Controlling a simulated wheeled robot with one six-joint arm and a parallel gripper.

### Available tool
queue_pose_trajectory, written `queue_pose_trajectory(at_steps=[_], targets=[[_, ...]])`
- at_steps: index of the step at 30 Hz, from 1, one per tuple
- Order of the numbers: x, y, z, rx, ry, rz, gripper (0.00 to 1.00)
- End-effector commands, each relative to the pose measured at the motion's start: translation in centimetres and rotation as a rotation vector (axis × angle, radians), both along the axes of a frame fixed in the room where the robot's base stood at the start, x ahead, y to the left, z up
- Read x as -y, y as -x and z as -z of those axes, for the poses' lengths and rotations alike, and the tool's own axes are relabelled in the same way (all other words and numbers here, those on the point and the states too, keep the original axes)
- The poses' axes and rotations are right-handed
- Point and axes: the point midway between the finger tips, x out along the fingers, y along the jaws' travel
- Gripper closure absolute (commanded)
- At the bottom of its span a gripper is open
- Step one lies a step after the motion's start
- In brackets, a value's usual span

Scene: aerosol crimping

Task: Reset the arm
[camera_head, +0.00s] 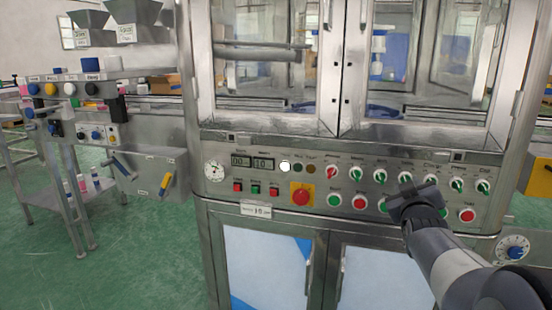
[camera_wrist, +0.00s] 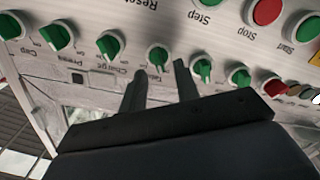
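My gripper (camera_head: 415,192) is in front of the control panel (camera_head: 270,208) of the steel crimping machine. In the wrist view my gripper (camera_wrist: 160,67) shows two dark fingers with a clear gap between them. A green selector knob (camera_wrist: 157,58) appears in line with this gap, just beyond the fingertips. I cannot tell whether the fingers touch it. In the head view this is likely the green knob (camera_head: 405,177) just above my gripper. Nothing is seen held. My forearm comes in from the lower right and hides part of the lower button row.
More green knobs (camera_head: 457,184) and a red-pointer knob (camera_head: 331,172) share the row. Red and green buttons (camera_head: 360,202) and an emergency stop (camera_head: 301,196) lie below. Glass doors (camera_head: 375,60) stand above.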

Motion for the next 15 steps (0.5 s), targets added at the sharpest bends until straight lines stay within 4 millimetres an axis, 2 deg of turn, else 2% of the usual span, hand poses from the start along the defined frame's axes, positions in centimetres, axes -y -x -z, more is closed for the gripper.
queue_pose_trajectory(at_steps=[6, 15], targets=[[0.4, -1.6, 0.0, 0.001, -0.001, -0.001, 0.7], [0.5, -1.6, 0.0, 0.004, -0.01, -0.001, 0.7]])
